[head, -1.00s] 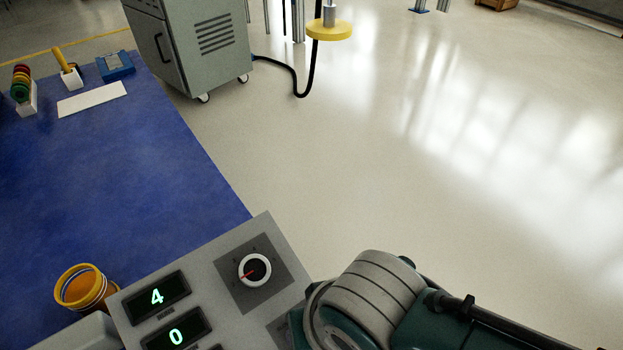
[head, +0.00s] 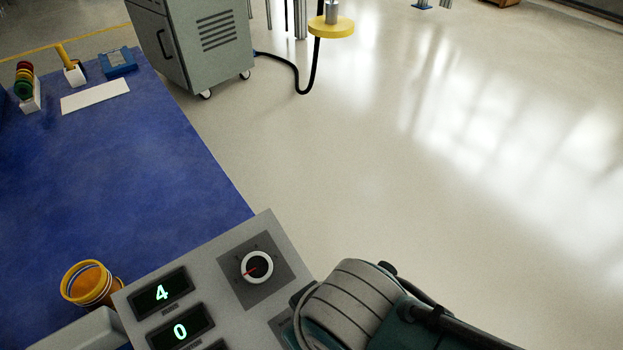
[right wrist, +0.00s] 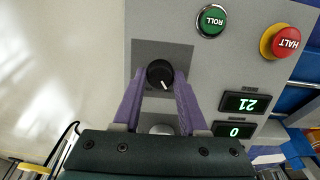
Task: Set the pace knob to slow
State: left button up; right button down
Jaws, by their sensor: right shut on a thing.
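In the right wrist view a black knob (right wrist: 155,68) with a white pointer line sits on a dark square plate of the grey panel. Its pointer aims toward the lower right of that view. My right gripper (right wrist: 160,78) has its purple fingers on both sides of this knob and is shut on it. In the head view another dial (head: 257,267), with a white ring and red pointer, points to the lower left. No label tells which is the pace knob. My left gripper is out of view.
The grey panel (head: 222,303) has lit displays, one reading 4 (head: 161,293). A green ROLL button (right wrist: 211,20) and red HALT button (right wrist: 286,40) are near the gripped knob. A yellow-rimmed cup (head: 86,283) stands beside the panel on the blue surface (head: 110,180).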

jog(key=shift+f, duration=0.1)
jog(key=shift+c, duration=2.2)
grip_release()
jog(key=p+v, duration=0.7)
jog(key=v, duration=0.3)
jog(key=shift+p, duration=0.4)
